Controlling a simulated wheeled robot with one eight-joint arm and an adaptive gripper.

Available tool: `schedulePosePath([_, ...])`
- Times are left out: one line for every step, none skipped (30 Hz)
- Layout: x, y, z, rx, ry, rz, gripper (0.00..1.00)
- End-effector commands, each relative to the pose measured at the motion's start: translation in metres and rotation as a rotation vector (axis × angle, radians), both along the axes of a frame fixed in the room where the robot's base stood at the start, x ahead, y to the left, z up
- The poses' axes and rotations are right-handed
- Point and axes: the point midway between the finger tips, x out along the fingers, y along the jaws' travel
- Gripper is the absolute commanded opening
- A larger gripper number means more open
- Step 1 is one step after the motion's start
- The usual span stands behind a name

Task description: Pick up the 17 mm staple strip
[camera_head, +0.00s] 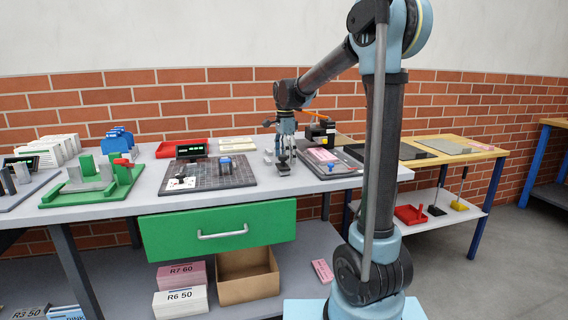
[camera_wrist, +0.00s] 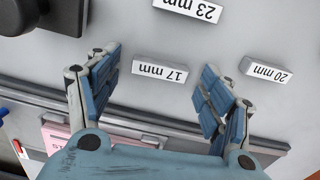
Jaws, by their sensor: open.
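In the wrist view the 17 mm staple strip (camera_wrist: 160,72) is a small white block with black "17 mm" lettering, lying on the grey tabletop. My gripper (camera_wrist: 158,88) is open, with one blue-padded finger on each side of the strip in the picture. The strip shows between the fingertips, with clear space on both sides. No contact shows, and I cannot tell the height of the fingers above the table. In the head view my gripper (camera_head: 284,165) points down over the table beside the dark gridded mat; the strip is too small to make out there.
A white 23 mm strip (camera_wrist: 190,8) lies above it in the wrist view. A 20 mm strip (camera_wrist: 266,70) lies close to the right finger. A dark object (camera_wrist: 45,25) fills the top left corner. In the head view a black gridded mat (camera_head: 205,188) lies left of my gripper.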

Motion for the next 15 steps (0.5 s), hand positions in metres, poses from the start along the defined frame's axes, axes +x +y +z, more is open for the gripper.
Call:
schedulePosePath([0.0, -0.0001, 0.0001, 0.0, 0.0, 0.0, 0.73])
schedulePosePath([0.0001, -0.0002, 0.0001, 0.0, 0.0, 0.0, 0.73])
schedulePosePath([0.0002, -0.0002, 0.0001, 0.0, 0.0, 0.0, 0.67])
schedulePosePath([0.0002, -0.0002, 0.0001, 0.0, 0.0, 0.0, 0.6])
schedulePosePath([0.0001, -0.0004, 0.0001, 0.0, 0.0, -0.001, 0.53])
schedulePosePath([0.0003, -0.0004, 0.0001, 0.0, 0.0, -0.001, 0.44])
schedulePosePath([0.0003, -0.0005, 0.0002, 0.0, 0.0, -0.001, 0.37])
schedulePosePath([0.0003, -0.0006, 0.0002, 0.0, 0.0, -0.001, 0.3])
schedulePosePath([0.0003, -0.0007, 0.0002, 0.0, 0.0, -0.001, 0.29])
schedulePosePath([0.0003, -0.0007, 0.0002, 0.0, 0.0, -0.001, 0.29])
schedulePosePath([0.0003, -0.0008, 0.0002, 0.0, 0.0, -0.001, 0.29])
schedulePosePath([0.0003, -0.0008, 0.0002, 0.0, 0.0, -0.001, 0.29])
schedulePosePath([0.0004, -0.0009, 0.0003, 0.0, 0.0, -0.001, 0.29])
schedulePosePath([0.0003, -0.001, 0.0003, 0.0, 0.0, -0.001, 0.29])
schedulePosePath([0.0004, -0.001, 0.0003, 0.0, 0.0, -0.001, 0.29])
